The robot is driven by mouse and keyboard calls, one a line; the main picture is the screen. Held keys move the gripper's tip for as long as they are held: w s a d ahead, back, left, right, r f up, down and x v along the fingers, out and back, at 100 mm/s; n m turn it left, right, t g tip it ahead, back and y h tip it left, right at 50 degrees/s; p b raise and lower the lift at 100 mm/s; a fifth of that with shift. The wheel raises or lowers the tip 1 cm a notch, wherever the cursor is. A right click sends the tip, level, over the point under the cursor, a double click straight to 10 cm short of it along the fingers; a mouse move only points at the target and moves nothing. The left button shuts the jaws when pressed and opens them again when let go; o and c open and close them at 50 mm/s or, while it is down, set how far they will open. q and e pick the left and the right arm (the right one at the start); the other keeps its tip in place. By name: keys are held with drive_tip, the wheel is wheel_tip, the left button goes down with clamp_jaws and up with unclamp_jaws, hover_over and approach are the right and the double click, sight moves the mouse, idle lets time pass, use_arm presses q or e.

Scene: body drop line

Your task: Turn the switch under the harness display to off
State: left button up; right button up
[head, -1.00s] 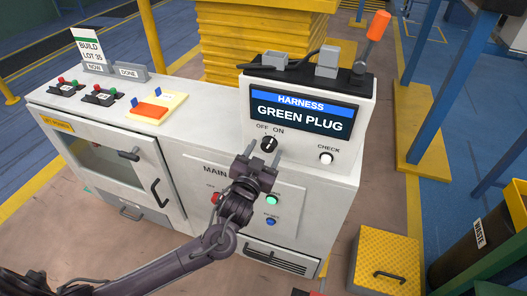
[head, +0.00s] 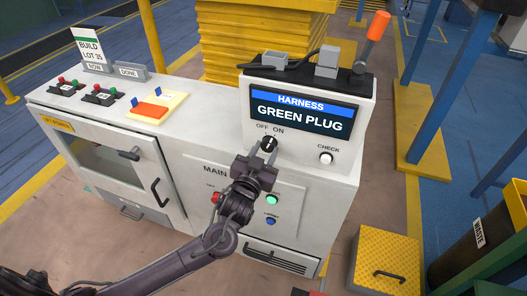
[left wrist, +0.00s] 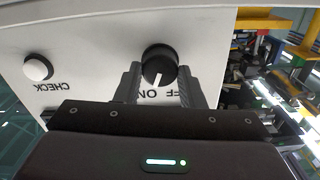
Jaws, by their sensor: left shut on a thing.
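The harness display (head: 304,113) reads "GREEN PLUG" on the white panel of the cabinet. Under it is a black round switch knob (head: 269,143), with OFF and ON printed above it. My left gripper (head: 266,149) has its fingers on both sides of the knob and is shut on it. In the left wrist view the knob (left wrist: 160,63) sits between the two fingers (left wrist: 159,82), with the labels upside down and partly hidden. Its white mark appears to lean slightly toward the ON side. My right gripper is not in view.
A white CHECK button (head: 326,158) is right of the knob. Below, green (head: 271,199) and blue (head: 271,221) buttons and a red switch (head: 215,198) lie close to my left wrist. An orange-handled lever (head: 377,27) stands on top. A yellow step (head: 387,255) is at lower right.

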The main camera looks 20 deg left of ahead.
use_arm(q)
drive_tip(key=n+p, duration=0.1)
drive_tip(key=n, duration=0.4)
drive_tip(key=shift+a, duration=0.1)
drive_tip(key=shift+n+p, duration=0.55)
drive_tip(key=shift+n, duration=1.65)
drive_tip(key=o, duration=1)
